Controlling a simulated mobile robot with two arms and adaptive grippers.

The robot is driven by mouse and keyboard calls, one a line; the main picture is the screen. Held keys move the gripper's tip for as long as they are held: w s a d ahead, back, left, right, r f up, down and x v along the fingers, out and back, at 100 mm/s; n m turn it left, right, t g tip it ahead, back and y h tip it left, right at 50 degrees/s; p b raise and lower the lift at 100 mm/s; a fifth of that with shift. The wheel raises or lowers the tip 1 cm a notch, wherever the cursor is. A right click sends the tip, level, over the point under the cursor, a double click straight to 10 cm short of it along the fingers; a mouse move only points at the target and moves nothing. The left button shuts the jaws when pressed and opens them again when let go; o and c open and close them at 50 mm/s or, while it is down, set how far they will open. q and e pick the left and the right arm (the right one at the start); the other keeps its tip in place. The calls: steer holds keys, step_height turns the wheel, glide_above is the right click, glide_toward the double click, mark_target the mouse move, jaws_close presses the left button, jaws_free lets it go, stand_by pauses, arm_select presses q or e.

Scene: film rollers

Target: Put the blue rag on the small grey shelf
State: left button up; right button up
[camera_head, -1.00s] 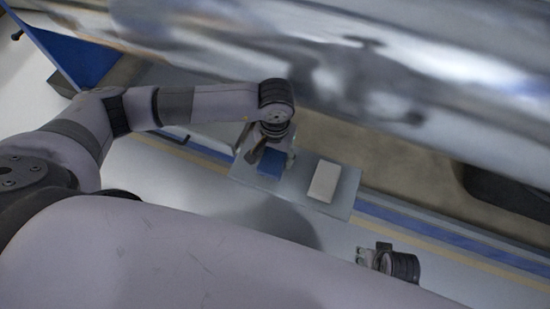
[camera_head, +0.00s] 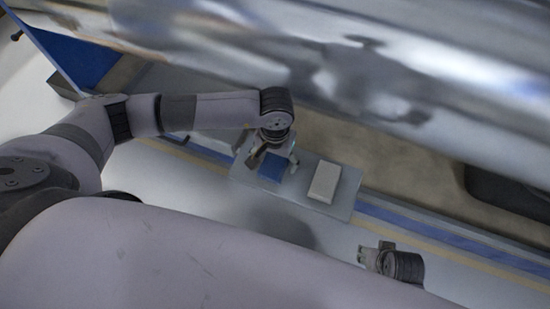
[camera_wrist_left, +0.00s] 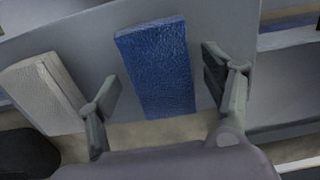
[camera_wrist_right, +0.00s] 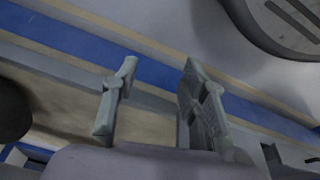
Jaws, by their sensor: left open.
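The blue rag (camera_head: 271,168), a flat folded rectangle, lies on the small grey shelf (camera_head: 338,206), near its left end. My left gripper (camera_head: 274,161) is over the rag, open, with nothing held. In the left wrist view the rag (camera_wrist_left: 160,65) lies flat on the shelf (camera_wrist_left: 215,22), between the spread fingers of the left gripper (camera_wrist_left: 160,85), with a gap on each side. My right gripper (camera_head: 364,255) is away from the shelf, below and to the right of it. In the right wrist view the right gripper (camera_wrist_right: 160,75) has its fingers apart and holds nothing.
A pale, whitish folded rag or block (camera_head: 325,181) lies beside the blue rag on the shelf; it also shows in the left wrist view (camera_wrist_left: 45,92). A large shiny metal roller (camera_head: 400,75) runs just behind the shelf. A blue-striped edge (camera_head: 430,231) extends to the right.

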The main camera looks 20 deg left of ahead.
mark_target(275, 161)
arm_select(q)
step_height(275, 161, up, 12)
steer(key=p, duration=0.1)
arm_select(e)
steer(key=f, duration=0.1)
steer(key=s+f, duration=0.1)
steer(key=f, duration=0.3)
steer(key=shift+s+d, duration=0.1)
steer(key=shift+s, duration=0.15)
